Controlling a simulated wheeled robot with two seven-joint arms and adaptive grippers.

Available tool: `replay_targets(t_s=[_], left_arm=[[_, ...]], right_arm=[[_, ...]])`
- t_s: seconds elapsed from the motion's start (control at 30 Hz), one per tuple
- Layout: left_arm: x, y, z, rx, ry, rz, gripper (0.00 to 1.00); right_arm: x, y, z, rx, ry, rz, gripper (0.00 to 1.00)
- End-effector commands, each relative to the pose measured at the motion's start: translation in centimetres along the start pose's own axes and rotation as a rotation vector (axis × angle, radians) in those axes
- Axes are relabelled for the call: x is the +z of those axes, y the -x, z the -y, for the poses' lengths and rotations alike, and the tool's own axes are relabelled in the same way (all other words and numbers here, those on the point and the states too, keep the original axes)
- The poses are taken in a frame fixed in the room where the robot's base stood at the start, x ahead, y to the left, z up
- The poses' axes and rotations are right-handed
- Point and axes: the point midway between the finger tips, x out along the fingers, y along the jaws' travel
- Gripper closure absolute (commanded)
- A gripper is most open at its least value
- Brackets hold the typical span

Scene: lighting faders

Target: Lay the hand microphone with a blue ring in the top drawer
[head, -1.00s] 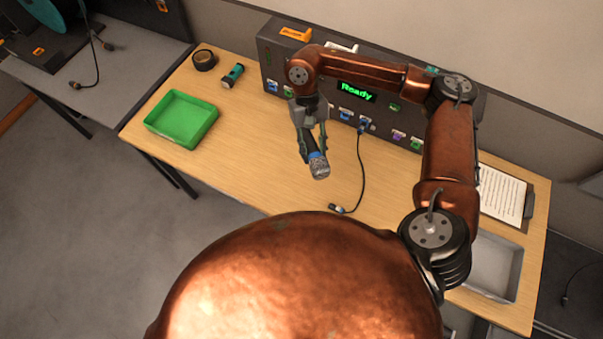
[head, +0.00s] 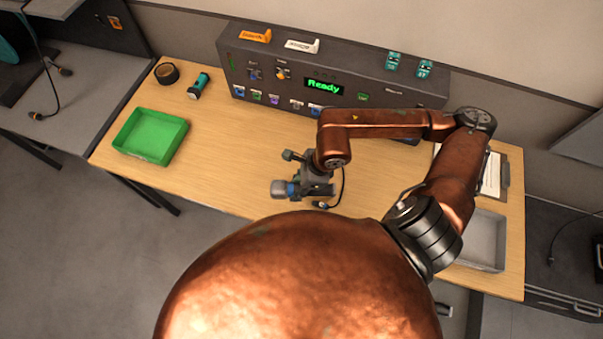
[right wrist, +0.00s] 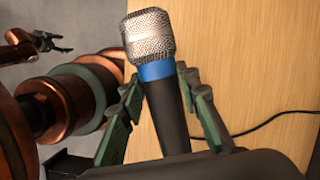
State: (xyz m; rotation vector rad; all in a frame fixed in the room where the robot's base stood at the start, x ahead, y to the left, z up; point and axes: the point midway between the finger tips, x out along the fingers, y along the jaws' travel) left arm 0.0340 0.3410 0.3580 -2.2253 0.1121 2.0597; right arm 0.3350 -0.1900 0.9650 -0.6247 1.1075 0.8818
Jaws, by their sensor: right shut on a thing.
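The hand microphone (head: 278,188) has a silver mesh head, a blue ring (right wrist: 157,71) and a black body. My right gripper (head: 300,188) is shut on its body and holds it over the front middle of the table, head pointing left in the head view. In the right wrist view the fingers lie on both sides of the body, below the ring. My left gripper (right wrist: 62,46) shows small at the upper left of the right wrist view, apart from the microphone; its opening is unclear. I cannot make out the top drawer; a pale handle (head: 446,310) shows below the table's front right.
A grey console (head: 300,70) with a lit Ready display stands along the table's back. A green tray (head: 150,136), black tape roll (head: 167,73) and teal-black flashlight (head: 198,86) are at left. A grey tray (head: 483,240) and clipboard (head: 491,175) are at right. A black cable lies near the gripper.

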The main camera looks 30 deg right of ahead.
Motion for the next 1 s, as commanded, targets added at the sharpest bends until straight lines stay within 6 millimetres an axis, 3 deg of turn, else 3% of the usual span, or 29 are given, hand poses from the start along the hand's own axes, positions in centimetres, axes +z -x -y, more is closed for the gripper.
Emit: replay_targets(t_s=[0.2,0.37,0.77,1.0], left_arm=[[0.0,-0.1,0.0,0.0,0.0,0.0,0.41],[-0.1,0.1,0.0,0.0,0.0,-0.001,0.41],[-0.6,1.6,0.1,-0.001,0.0,-0.007,0.41],[-0.7,1.8,0.1,-0.001,0.0,-0.009,0.41]], right_arm=[[0.2,0.4,-1.1,-0.068,-0.191,-0.004,1.0],[-0.3,0.3,-0.6,-0.084,-0.244,-0.01,1.0],[-5.0,-2.2,7.5,-0.087,-0.25,-0.013,1.0],[-7.5,-5.7,10.2,-0.083,-0.246,-0.01,1.0]])
